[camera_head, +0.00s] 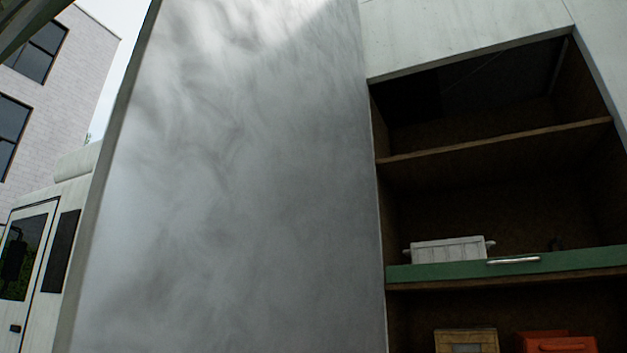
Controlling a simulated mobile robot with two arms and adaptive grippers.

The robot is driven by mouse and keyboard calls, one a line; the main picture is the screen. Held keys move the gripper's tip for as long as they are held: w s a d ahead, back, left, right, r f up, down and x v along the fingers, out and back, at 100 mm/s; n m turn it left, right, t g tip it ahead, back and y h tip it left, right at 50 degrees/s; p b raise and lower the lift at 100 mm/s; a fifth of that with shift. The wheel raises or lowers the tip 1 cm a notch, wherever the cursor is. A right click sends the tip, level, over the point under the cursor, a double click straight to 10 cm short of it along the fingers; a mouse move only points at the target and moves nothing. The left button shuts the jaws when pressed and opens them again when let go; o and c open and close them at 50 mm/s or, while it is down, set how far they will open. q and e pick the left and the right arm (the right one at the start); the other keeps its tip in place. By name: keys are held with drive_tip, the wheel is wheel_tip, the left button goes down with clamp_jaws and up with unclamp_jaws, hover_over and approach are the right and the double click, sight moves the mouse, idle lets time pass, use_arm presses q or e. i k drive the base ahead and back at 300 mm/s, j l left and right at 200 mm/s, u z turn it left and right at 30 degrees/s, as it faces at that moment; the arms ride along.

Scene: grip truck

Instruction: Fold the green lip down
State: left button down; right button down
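The green lip (450,271) is a long strip along the front of a middle shelf at the right. It stands upright at the shelf's front edge and has a pale metal handle (513,260) near its top. A light grey crate (449,250) stands on the shelf behind it, its lower part hidden by the lip. A small dark thing sits to the right of the crate, too dim to make out. Neither of my grippers shows in the head view.
A large grey panel (240,180), apparently an open door, fills the middle left. Another shelf (495,140) lies above the lip. Below it are a wooden-coloured box (466,337) and an orange case (555,343). A truck cab (32,270) and a building stand at the far left.

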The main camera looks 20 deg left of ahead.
sight(617, 255)
drive_tip(key=k+j+z, duration=0.1)
drive_tip(key=j, duration=0.4)
drive_tip(key=k+j+z, duration=0.1)
drive_tip(key=k+j, duration=0.15)
drive_tip(key=j, duration=0.25)
drive_tip(key=k+j+z, duration=0.15)
drive_tip(key=j, duration=0.35)
drive_tip(key=k+j+z, duration=0.1)
drive_tip(key=k+j, duration=0.15)
drive_tip(key=j, duration=0.2)
drive_tip(key=k+j+z, duration=0.1)
drive_tip(key=k+j, duration=0.15)
drive_tip(key=j, duration=0.2)
drive_tip(key=k+j+z, duration=0.1)
drive_tip(key=k+j, duration=0.15)
drive_tip(key=j, duration=0.2)
drive_tip(key=i+l+z, duration=0.65)
drive_tip(key=i, duration=0.15)
drive_tip(key=i+l+z, duration=0.1)
drive_tip(key=i+z, duration=0.2)
drive_tip(key=i, duration=0.15)
drive_tip(key=i+z, duration=0.3)
drive_tip(key=i, duration=0.15)
drive_tip(key=i+l, duration=0.1)
drive_tip(key=i, duration=1)
drive_tip(key=i+u, duration=0.4)
drive_tip(key=i+l+u, duration=0.15)
drive_tip(key=u, duration=0.25)
drive_tip(key=i+l+u, duration=0.2)
drive_tip(key=i+u, duration=0.2)
